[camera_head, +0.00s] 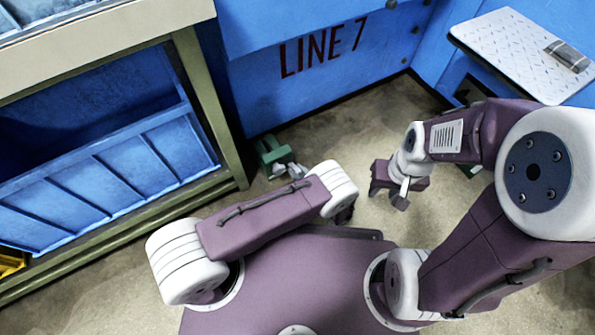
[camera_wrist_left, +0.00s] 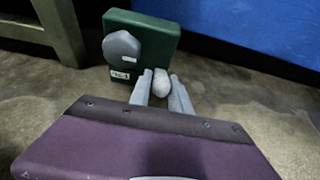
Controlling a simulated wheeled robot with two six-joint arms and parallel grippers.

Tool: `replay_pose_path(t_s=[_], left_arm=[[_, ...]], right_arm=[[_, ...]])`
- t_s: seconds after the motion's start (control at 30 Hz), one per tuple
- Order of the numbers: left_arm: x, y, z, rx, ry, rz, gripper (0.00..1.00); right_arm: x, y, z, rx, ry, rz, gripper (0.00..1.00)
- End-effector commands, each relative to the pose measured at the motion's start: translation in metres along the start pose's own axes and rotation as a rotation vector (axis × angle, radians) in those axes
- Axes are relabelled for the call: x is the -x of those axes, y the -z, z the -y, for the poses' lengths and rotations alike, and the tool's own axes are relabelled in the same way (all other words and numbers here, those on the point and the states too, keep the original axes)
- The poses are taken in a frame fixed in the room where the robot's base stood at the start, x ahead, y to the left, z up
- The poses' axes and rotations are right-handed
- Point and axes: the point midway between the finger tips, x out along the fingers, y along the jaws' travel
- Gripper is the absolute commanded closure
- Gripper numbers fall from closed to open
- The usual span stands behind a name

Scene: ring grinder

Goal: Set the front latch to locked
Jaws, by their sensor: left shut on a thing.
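The latch has a green housing (camera_head: 268,152) standing low by the blue wall. It also shows in the left wrist view (camera_wrist_left: 158,40), with a round grey hub (camera_wrist_left: 122,46) on its face and a small white label. A rounded grey piece (camera_wrist_left: 162,84), which looks like the latch handle's end, sits between the fingers of my left gripper (camera_wrist_left: 163,92). That gripper is shut on it, and it also shows in the head view (camera_head: 286,170). My right gripper (camera_head: 393,194) hangs apart over bare floor; its finger gap is unclear.
A blue bin (camera_head: 120,175) in an olive frame (camera_head: 215,115) stands close on the left. The blue wall (camera_head: 330,60) marked LINE 7 is behind. A metal shelf (camera_head: 515,60) holding a small grey object (camera_head: 568,56) is at the upper right. Floor is clear in the middle.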

Motion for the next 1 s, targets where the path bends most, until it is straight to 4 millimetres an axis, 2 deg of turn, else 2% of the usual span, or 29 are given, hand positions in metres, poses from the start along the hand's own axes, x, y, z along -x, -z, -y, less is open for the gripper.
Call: replay_pose_path(t_s=[0.77, 1.0], left_arm=[[0.001, 0.000, 0.000, -0.001, 0.000, 0.000, 1.00], [0.002, -0.007, 0.000, 0.000, -0.001, -0.042, 1.00]], right_arm=[[0.000, 0.000, 0.000, 0.000, 0.000, 0.000, 0.64], [0.016, 0.002, 0.000, 0.000, 0.000, 0.000, 0.64]])
